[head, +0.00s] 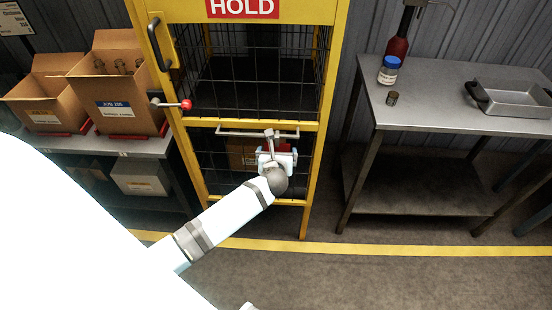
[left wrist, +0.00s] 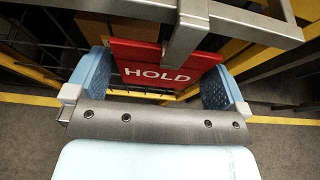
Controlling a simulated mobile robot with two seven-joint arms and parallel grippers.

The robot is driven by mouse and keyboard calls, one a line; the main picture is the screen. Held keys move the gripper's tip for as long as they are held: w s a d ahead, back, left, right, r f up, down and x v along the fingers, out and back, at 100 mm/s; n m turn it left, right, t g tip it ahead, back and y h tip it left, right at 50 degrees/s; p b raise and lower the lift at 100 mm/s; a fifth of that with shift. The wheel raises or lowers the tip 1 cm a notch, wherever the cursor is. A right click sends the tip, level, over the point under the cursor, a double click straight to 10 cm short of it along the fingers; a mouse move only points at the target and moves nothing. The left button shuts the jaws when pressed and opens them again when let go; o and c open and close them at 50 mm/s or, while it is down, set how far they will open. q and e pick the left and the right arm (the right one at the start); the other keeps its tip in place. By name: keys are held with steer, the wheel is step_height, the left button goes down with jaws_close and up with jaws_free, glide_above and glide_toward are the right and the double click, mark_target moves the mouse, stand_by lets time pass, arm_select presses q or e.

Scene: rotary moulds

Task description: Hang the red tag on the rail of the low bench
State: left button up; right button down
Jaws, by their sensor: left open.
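The red tag (left wrist: 140,62), lettered HOLD, stands between the two blue fingers of my left gripper (left wrist: 158,85) in the left wrist view. The fingers are apart, one at each side of the tag. A grey metal rail (left wrist: 240,18) crosses above it, with a short grey upright coming down in front of the tag. I cannot tell whether the tag hangs from the rail. In the head view the rail (head: 230,133) runs across the lower front of the yellow cage. My left gripper (head: 277,158) is just below it and largely hides the tag.
The yellow mesh cage (head: 312,130) has a red-knobbed lever (head: 186,104) and a large HOLD sign (head: 242,8). A shelf with open cartons (head: 118,90) stands left. A metal table (head: 440,115) with a jar (head: 388,72) and tray (head: 515,98) stands right.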

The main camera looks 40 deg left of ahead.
arm_select(q)
steer(key=shift+w+a+f, duration=0.2)
steer(key=shift+w+a, duration=0.05)
steer(key=shift+w, duration=0.2)
steer(key=c, duration=0.7)
steer(key=shift+r, duration=0.1)
steer(key=shift+c, duration=0.2)
steer(key=shift+r+p, duration=0.75)
steer(key=shift+p, duration=0.45)
steer(key=s+d+p, duration=0.4)
steer(key=s+d, duration=0.1)
steer(key=s, duration=0.3)
steer(key=shift+s, duration=0.25)
